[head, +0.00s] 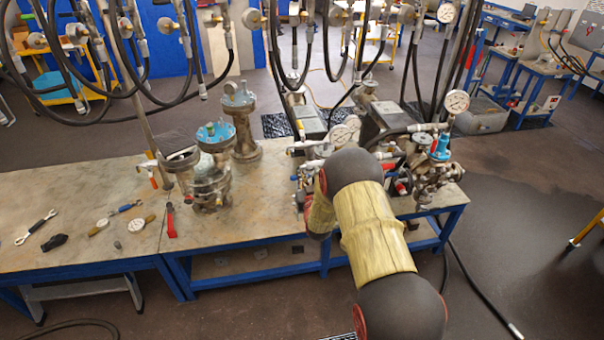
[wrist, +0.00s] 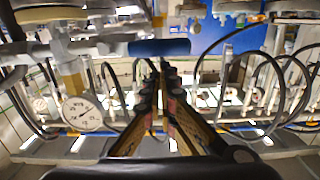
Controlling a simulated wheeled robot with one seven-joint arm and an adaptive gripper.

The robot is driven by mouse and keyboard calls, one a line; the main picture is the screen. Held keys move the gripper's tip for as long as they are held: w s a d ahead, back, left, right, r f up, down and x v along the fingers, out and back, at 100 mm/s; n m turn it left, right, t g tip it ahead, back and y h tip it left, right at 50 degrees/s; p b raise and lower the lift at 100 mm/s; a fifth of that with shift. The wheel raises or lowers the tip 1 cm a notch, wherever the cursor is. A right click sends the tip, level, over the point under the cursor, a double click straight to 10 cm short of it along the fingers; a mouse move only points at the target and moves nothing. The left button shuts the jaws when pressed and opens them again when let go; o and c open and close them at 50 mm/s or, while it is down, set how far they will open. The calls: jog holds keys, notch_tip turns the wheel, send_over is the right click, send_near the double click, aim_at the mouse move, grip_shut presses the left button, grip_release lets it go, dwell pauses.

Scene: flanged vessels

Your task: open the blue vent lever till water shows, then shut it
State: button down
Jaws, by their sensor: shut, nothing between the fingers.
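A blue lever handle (wrist: 160,47) lies crosswise just beyond my fingertips in the wrist view, at the end of grey pipe fittings coming from the left. My gripper (wrist: 161,72) is shut and empty, its two fingers meeting just below the handle in the picture. I cannot tell whether the tips touch the handle. In the head view my arm hides my gripper and this lever. I see no water in either view.
A round gauge (wrist: 82,113) hangs left of my fingers. In the head view, flanged vessels (head: 211,178) stand on the blue-framed bench (head: 260,235), left of my arm. Pipework with a gauge (head: 456,102) stands right of it. Black hoses hang above.

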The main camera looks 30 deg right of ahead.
jog(key=shift+f+b, duration=0.15)
jog(key=shift+b, duration=0.2)
jog(key=shift+a+f+n+b, duration=0.1)
jog(key=shift+f+n+b, duration=0.05)
jog(key=shift+n+b, duration=0.3)
jog(key=shift+a+f+b, duration=0.1)
jog(key=shift+f+b, duration=0.1)
jog(key=shift+b, duration=0.25)
jog(key=d+f+n+b, duration=0.2)
jog(key=f+n+b, duration=0.3)
jog(key=b, duration=0.7)
jog(key=s+d+f+n+h+b, duration=0.1)
jog(key=f+n+b, duration=0.4)
jog(key=n+b, duration=0.5)
jog(key=d+b, duration=0.1)
jog(key=b, duration=0.1)
jog(key=shift+f+b, duration=0.35)
jog(key=shift+b, duration=0.05)
